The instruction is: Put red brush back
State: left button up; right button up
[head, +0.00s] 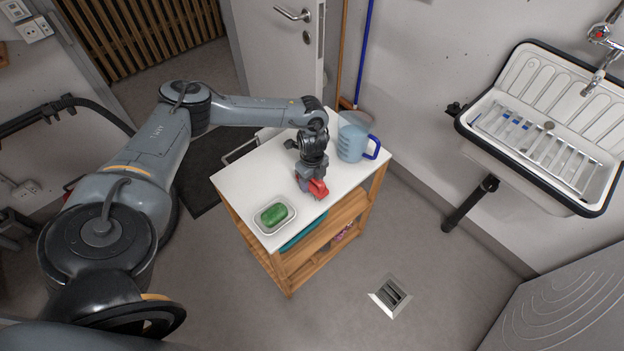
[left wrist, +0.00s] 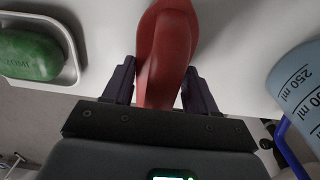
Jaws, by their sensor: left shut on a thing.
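The red brush (head: 318,188) is at my left gripper (head: 311,184), over the white top of the wooden cart (head: 238,176). In the left wrist view the red brush (left wrist: 167,50) runs between the two dark fingers of my left gripper (left wrist: 160,88), which are shut on it. Its far end runs out of the top of that view, and its bristles are hidden. I cannot tell whether the brush touches the cart top. My right gripper is not in view.
A green soap (head: 273,214) lies in a white dish (head: 259,229) at the cart's near left corner. A blue measuring jug (head: 351,143) stands at the back right. A sink (head: 540,120) hangs on the right wall. Lower shelves hold a teal item (head: 303,232).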

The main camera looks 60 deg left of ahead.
pick_arm(q)
jog(key=o, duration=0.9)
jog(key=shift+f, duration=0.1)
jog(key=shift+o, duration=0.2)
